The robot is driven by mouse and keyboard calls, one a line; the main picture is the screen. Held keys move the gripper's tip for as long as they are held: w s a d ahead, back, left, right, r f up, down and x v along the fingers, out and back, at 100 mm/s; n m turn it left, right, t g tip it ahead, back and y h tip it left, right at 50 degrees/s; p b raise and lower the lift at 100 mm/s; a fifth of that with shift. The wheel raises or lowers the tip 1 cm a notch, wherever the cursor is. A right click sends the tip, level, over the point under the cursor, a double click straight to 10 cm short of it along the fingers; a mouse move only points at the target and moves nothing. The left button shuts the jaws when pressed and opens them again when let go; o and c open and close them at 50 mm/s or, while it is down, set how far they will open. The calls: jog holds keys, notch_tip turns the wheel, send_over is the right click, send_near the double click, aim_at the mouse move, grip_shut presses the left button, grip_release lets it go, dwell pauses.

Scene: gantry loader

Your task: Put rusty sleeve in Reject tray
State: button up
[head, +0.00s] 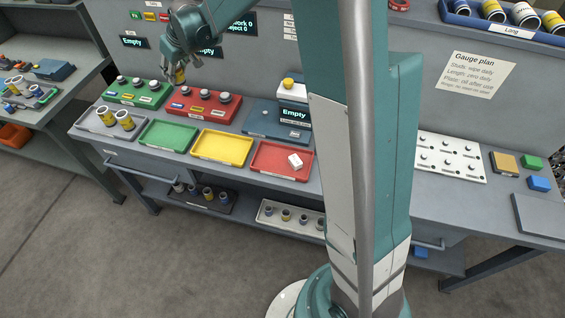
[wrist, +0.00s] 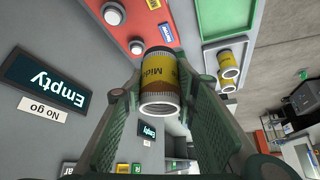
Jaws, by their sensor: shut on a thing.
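My gripper (head: 176,68) is raised above the back of the bench, near the red gauge block. It is shut on a sleeve (head: 180,76), which also shows between the fingers in the wrist view (wrist: 160,80). That sleeve has metal ends, a yellow band with dark lettering that starts "Mid", and a brown, rust-like patch. A red tray (head: 264,160) stands at the front of the bench, right of a yellow tray; its label is too small to read. A small white block (head: 295,161) lies in it. The sleeve is left of and behind this tray.
A green tray (head: 168,136) and a yellow tray (head: 222,148) look empty. A grey tray (head: 92,122) holds two yellow-banded sleeves. Green (head: 134,99) and red (head: 203,111) blocks with upright studs stand behind the trays. A blue fixture (head: 262,125) stands right of them.

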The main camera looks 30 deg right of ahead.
jog(key=s+d+f+b, duration=0.1)
jog(key=s+d, duration=0.5)
jog(key=s, duration=0.6)
jog(key=s+d+f+m+b, duration=0.1)
jog(key=s+d+f, duration=0.2)
jog(key=s, duration=0.9)
jog(key=s+d+f+m+h, duration=0.1)
jog(key=s+d+f, duration=0.2)
jog(key=s+d, duration=0.6)
jog(key=s, duration=0.4)
jog(key=shift+d+b, duration=0.15)
jog(key=shift+b, duration=0.25)
jog(key=shift+f+b, duration=0.85)
jog(key=shift+f, duration=2)
jog(key=shift+f, duration=0.15)
jog(key=shift+f+b, duration=0.7)
jog(key=shift+f, duration=1.25)
jog(key=shift+f, duration=0.15)
